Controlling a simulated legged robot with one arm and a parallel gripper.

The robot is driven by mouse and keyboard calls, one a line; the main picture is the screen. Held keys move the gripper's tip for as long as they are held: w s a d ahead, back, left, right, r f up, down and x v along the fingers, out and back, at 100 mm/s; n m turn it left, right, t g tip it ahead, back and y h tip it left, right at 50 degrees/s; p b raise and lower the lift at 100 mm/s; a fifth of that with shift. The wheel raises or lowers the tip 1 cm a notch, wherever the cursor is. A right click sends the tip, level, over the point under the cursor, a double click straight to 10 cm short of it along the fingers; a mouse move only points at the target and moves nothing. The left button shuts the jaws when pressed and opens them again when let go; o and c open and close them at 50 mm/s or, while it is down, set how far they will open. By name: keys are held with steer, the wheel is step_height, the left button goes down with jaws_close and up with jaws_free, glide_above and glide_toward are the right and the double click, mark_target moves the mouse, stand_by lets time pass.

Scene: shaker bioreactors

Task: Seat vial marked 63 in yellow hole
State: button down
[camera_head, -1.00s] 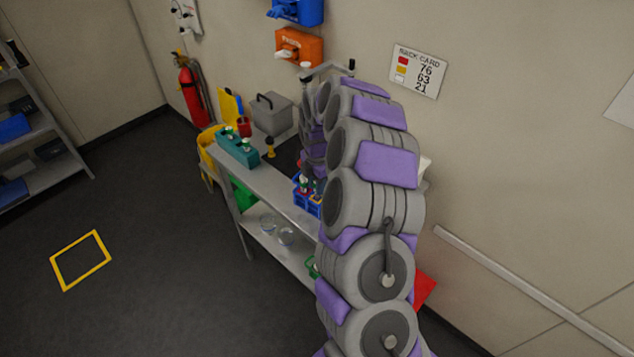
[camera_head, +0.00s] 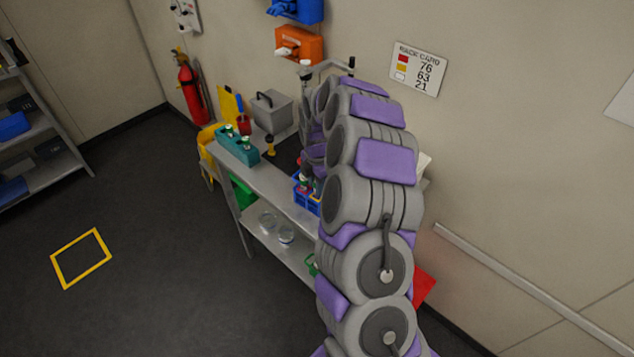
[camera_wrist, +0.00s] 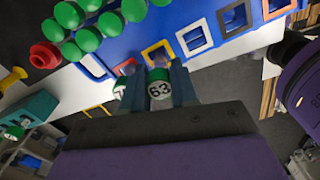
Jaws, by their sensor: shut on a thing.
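My gripper (camera_wrist: 160,88) is shut on the vial marked 63 (camera_wrist: 159,91), which has a green cap with a white top. In the wrist view, the vial is in front of the yellow-orange outlined hole (camera_wrist: 146,52) of the blue rack (camera_wrist: 110,40). The cap and fingers hide its lower end, so I cannot tell whether it is inside the hole. Just left, a green-capped vial with a partly hidden number (camera_wrist: 120,90) is by the red outlined hole (camera_wrist: 124,67). In the head view, my arm partly covers the blue rack (camera_head: 301,200).
A white outlined hole (camera_wrist: 194,39) lies to the right. Several green round caps (camera_wrist: 88,38) and a red knob-like thing (camera_wrist: 45,55) are at upper left. A teal rack (camera_head: 237,152) and grey box (camera_head: 271,113) stand on the bench. The rack card (camera_head: 418,70) hangs on the wall.

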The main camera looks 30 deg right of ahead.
steer(key=shift+f, duration=1.1)
stand_by(1.1)
steer(key=c, duration=0.8)
jaws_free()
steer(key=shift+r+p, duration=0.9)
steer(key=shift+r, duration=7.7)
